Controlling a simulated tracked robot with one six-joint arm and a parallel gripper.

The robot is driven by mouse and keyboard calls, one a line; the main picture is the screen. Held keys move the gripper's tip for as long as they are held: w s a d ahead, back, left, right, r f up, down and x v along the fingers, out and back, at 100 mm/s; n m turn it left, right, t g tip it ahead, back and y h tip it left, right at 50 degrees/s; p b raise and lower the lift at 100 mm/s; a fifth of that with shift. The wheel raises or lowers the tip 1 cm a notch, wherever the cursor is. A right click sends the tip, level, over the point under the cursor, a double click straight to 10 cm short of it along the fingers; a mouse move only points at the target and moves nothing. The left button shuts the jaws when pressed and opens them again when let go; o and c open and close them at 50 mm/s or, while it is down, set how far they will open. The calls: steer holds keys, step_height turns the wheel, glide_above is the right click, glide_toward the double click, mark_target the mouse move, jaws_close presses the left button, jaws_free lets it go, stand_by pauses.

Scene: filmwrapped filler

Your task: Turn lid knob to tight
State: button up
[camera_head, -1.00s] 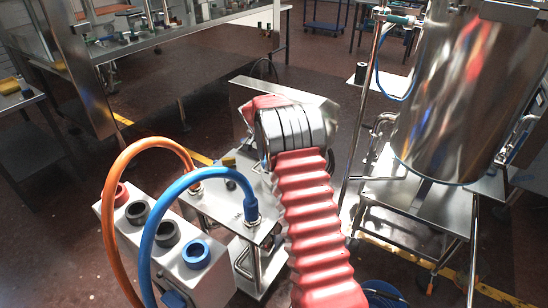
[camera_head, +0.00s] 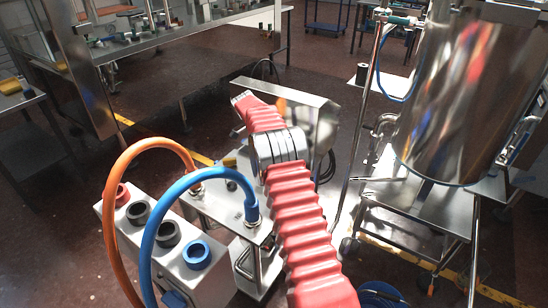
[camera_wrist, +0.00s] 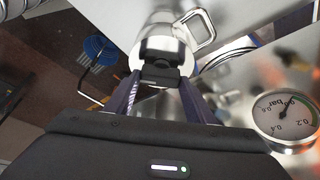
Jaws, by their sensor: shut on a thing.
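In the wrist view a black knob (camera_wrist: 161,72) sits at the middle of a round, bright steel lid (camera_wrist: 148,32). My gripper (camera_wrist: 160,84) has its two dark fingers on either side of the knob and is shut on it. Part of the knob's sides is hidden by the fingers. No tight mark on the lid can be made out. In the head view my red arm reaches away toward the steel panel, and I cannot make out the fingers or the knob there.
A round pressure gauge (camera_wrist: 286,115) stands at the right of the wrist view, and a steel loop handle (camera_wrist: 205,27) is beside the lid. In the head view a valve box (camera_head: 180,245) with orange and blue hoses stands left of my arm, and a large steel tank (camera_head: 450,100) stands right.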

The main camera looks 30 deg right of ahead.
steer(key=shift+a, duration=0.1)
steer(key=o, duration=1)
steer(key=shift+o, duration=0.2)
steer(key=shift+r, duration=0.1)
steer(key=v, duration=1.3)
steer(key=shift+r, duration=0.25)
steer(key=shift+w, duration=0.2)
